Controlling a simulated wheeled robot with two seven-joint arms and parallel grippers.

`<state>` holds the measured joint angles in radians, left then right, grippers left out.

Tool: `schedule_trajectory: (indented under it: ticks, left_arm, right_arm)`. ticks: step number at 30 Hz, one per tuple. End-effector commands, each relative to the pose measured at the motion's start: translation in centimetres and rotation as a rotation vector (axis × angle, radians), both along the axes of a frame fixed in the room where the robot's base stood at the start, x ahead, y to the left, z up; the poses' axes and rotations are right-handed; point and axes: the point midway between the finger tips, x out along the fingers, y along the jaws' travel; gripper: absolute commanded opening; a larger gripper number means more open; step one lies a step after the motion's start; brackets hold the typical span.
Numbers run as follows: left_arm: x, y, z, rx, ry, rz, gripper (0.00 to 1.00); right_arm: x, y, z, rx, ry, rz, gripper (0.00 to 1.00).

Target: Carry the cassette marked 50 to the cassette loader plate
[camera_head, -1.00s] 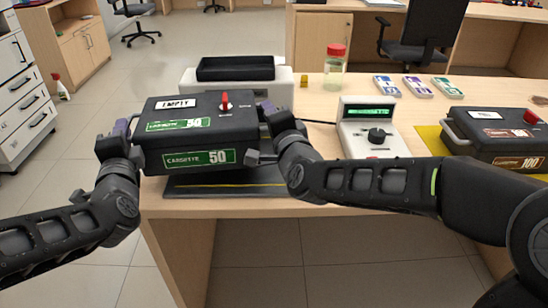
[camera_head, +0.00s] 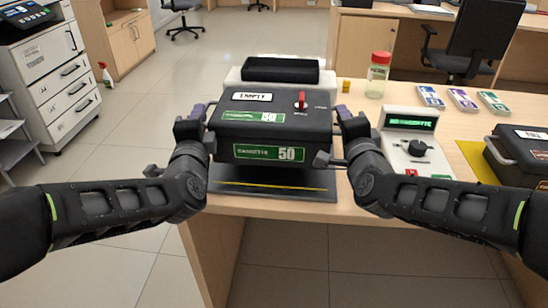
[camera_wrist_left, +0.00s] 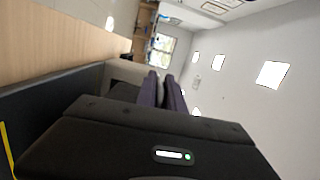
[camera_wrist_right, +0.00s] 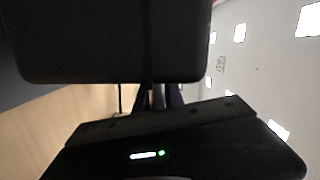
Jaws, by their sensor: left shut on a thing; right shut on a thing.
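The black cassette marked 50 (camera_head: 270,135) has green labels, a white EMPTY tag and a red knob on top. It is level and squared over the dark plate with a yellow line (camera_head: 270,194), apparently the loader plate. Purple fingertips show in the left wrist view (camera_wrist_left: 166,90). The cassette's dark side (camera_wrist_right: 110,40) fills the top of the right wrist view, and the grasp itself is mostly hidden.
A white unit with a black tray (camera_head: 280,71) stands behind the cassette. To the right are a control box with a green display (camera_head: 410,150) and another black cassette (camera_head: 520,152) on a yellow mat. A jar (camera_head: 377,75) and several small packs stand behind.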

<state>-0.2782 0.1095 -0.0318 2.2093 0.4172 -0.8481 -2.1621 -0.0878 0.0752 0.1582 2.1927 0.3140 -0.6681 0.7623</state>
Motion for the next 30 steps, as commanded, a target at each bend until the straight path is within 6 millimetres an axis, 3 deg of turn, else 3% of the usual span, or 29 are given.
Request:
schedule_trajectory:
  ticks: [1, 14, 30]
  left_arm:
    - [0.0, -0.1, 1.0, 0.000, -0.010, 0.000, 0.00]
    - [0.0, 0.0, 0.7, 0.000, -0.010, 0.000, 0.00]
    - [0.0, -0.1, -2.0, 0.000, -0.010, 0.000, 0.00]
  right_arm:
    - [0.0, 0.0, 0.7, 0.001, -0.002, 0.000, 0.00]
    - [0.0, 0.0, 0.4, 0.001, -0.002, 0.001, 0.00]
    - [0.0, 0.0, -2.4, 0.000, -0.001, 0.001, 0.00]
